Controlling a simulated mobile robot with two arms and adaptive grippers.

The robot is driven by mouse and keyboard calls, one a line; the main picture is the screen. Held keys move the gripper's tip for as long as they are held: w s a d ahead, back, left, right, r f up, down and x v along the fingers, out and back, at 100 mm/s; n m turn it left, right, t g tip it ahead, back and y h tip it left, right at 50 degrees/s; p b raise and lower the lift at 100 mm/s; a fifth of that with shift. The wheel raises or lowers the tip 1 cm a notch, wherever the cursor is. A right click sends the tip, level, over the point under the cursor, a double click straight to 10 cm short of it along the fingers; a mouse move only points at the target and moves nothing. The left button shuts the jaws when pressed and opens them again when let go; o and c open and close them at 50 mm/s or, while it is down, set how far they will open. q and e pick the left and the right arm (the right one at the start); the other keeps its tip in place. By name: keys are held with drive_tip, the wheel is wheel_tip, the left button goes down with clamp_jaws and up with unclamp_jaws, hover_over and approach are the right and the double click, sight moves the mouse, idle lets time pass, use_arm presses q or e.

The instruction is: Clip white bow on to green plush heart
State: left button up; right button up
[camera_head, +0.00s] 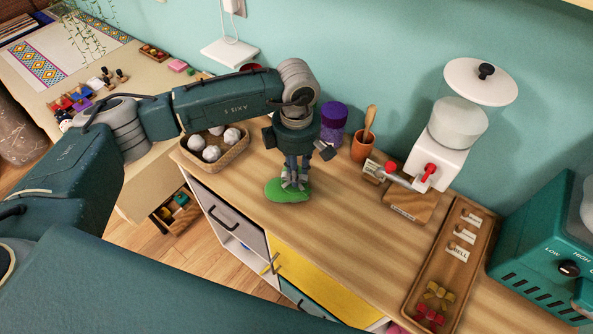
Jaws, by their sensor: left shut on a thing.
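The green plush heart (274,192) lies flat on the wooden counter near its front edge, in the middle of the head view. My left gripper (295,182) points straight down over it, with its fingertips at the heart's upper right part. The gripper is shut on a small pale thing that looks like the white bow, though the fingers cover most of it. I cannot tell whether the bow is fixed to the heart. Part of the heart is hidden under the fingers. My right gripper is not in view.
A basket of white balls (240,149) stands left of my gripper. Behind it are a purple jar (333,120) and an orange cup (364,148). A white dispenser (440,150) and a wooden tray (424,285) with yellow and red bows stand right. The counter right of the heart is clear.

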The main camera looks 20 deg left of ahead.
use_arm(q)
drive_tip(key=shift+f, duration=0.15)
idle(0.7)
drive_tip(key=shift+f+b, duration=0.35)
drive_tip(key=shift+b, duration=0.25)
idle(0.4)
drive_tip(key=o, duration=0.8)
drive_tip(key=shift+r, duration=0.1)
wheel_tip(320, 180, up, 12)
drive_tip(key=shift+f, duration=0.1)
drive_tip(key=shift+r+p, duration=1.95)
drive_tip(key=shift+r, duration=2.55)
